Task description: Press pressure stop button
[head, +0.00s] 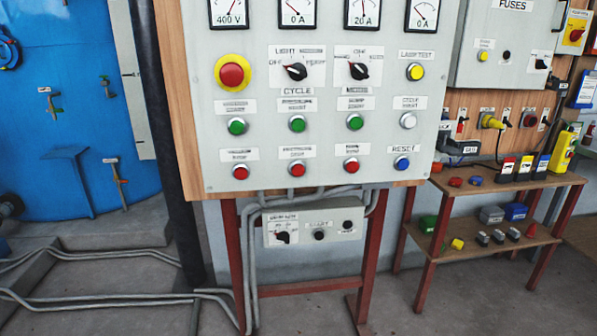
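A grey control panel (268,205) on a wooden board fills the middle of the head view. Its bottom row has three red buttons and a blue one. The middle red button (297,170) sits below a label whose first word looks like "PRESSURE"; the small print is blurred. Directly above it is a green button (297,124), also under a pressure label. The left red button (240,172) and the right red button (351,165) flank it. Neither of my grippers is in view, and nothing covers the buttons.
A large red emergency knob on yellow (231,75), two black selector switches and a blue reset button (401,163) share the panel. A small switch box (314,222) hangs below. Pipes run across the floor at left. A shelf (480,182) with loose parts stands at right.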

